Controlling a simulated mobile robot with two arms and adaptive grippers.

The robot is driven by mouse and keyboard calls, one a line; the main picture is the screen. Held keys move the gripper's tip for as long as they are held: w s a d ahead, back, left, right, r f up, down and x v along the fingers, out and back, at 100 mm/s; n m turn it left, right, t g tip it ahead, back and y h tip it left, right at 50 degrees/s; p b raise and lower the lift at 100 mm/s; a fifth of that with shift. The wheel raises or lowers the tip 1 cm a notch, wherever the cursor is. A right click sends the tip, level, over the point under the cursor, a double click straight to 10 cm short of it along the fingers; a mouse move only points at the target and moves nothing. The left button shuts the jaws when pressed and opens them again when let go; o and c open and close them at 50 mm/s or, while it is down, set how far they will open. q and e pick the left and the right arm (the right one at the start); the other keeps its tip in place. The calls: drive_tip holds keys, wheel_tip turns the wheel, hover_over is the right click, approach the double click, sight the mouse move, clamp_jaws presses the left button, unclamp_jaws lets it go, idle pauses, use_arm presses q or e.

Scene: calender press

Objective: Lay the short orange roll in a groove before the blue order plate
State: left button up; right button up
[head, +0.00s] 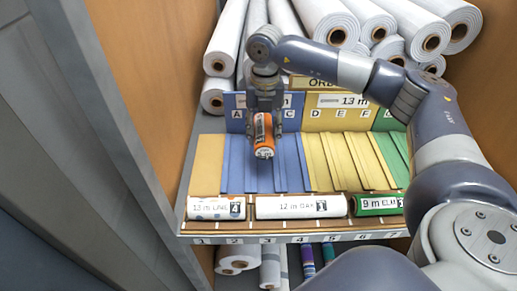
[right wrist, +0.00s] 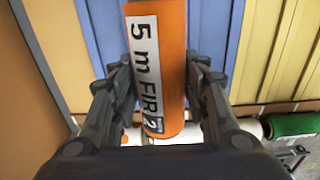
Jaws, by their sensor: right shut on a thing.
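The short orange roll (head: 263,136) has a white label that reads "5 m FIR 2" in the right wrist view (right wrist: 172,70). My right gripper (head: 264,112) is shut on it and holds it over the blue grooved section (head: 262,178) of the rack. The roll points toward the front of the rack, roughly along the grooves. The blue order plate (head: 235,112) stands upright behind the blue grooves, marked A and C; the gripper hides its middle. I cannot tell whether the roll touches the grooves. My left gripper is not in view.
Labelled rolls lie along the front: "13 m LINE" (head: 217,208), "12 m OAK" (head: 300,206) and a green "9 m ELM" (head: 377,204). Yellow grooves (head: 345,163) with a yellow plate (head: 345,115) lie right of the blue. White rolls (head: 340,22) are piled behind. A wooden wall (head: 150,70) bounds the left.

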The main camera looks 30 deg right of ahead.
sight(266, 129)
drive_tip(key=f, duration=0.2)
drive_tip(key=s+f+p, duration=0.1)
drive_tip(key=f, duration=0.1)
wheel_tip(266, 129, down, 3)
drive_tip(key=shift+w+r+p, duration=0.15)
drive_tip(key=shift+r+p, duration=0.05)
drive_tip(key=shift+p, duration=0.2)
drive_tip(key=shift+f, duration=0.5)
drive_tip(key=o, duration=1)
drive_tip(key=shift+o, duration=0.8)
drive_tip(key=shift+r, duration=0.45)
wheel_tip(266, 129, up, 11)
drive_tip(key=b, duration=0.3)
drive_tip(key=shift+r, duration=0.2)
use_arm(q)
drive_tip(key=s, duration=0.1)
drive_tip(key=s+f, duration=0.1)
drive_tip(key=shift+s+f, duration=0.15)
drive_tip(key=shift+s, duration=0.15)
